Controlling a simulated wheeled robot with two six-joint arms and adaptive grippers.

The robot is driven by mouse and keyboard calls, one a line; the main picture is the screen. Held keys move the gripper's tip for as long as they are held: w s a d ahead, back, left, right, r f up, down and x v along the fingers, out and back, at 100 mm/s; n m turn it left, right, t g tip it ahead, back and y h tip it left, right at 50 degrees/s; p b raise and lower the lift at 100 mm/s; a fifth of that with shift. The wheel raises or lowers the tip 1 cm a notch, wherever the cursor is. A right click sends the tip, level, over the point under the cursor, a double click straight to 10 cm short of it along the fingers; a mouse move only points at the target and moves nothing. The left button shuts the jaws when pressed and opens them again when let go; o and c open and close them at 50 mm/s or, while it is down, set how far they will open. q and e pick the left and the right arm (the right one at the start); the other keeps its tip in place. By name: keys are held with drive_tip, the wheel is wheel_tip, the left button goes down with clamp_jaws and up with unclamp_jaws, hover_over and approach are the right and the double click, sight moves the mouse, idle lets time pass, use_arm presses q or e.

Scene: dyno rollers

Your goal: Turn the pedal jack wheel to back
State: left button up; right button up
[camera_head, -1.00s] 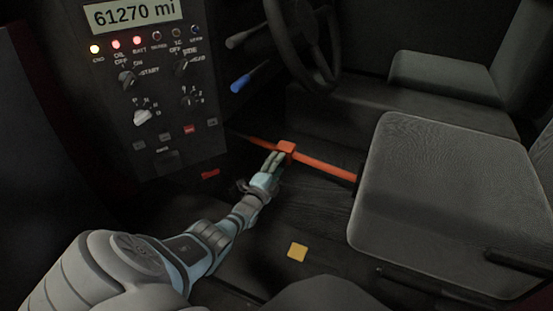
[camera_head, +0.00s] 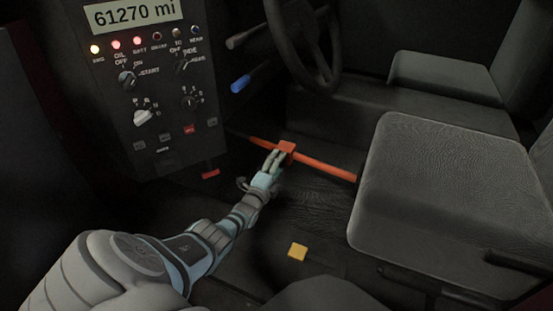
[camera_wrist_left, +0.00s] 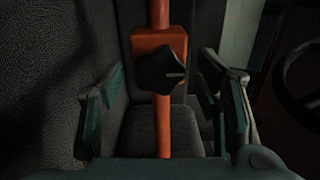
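The pedal jack is an orange rod (camera_head: 325,167) running from the dark footwell to the front of the grey seat. It carries an orange block (camera_head: 287,147). In the left wrist view a black lobed wheel (camera_wrist_left: 161,70) with a pale pointer line sits on the orange block (camera_wrist_left: 148,42). The pointer line points right in that view. My left gripper (camera_head: 274,160) is at the block. In the wrist view its fingers (camera_wrist_left: 165,105) are spread wide on either side of the rod and wheel, with gaps on both sides. My right gripper is not in view.
A control panel (camera_head: 165,90) with knobs and lit lamps stands at the left. A steering wheel (camera_head: 302,40) is at the top. A grey seat (camera_head: 440,190) fills the right. A yellow square (camera_head: 298,251) and a red piece (camera_head: 210,173) lie low down.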

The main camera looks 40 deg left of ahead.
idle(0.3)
use_arm(q)
drive_tip(key=v, duration=1.2)
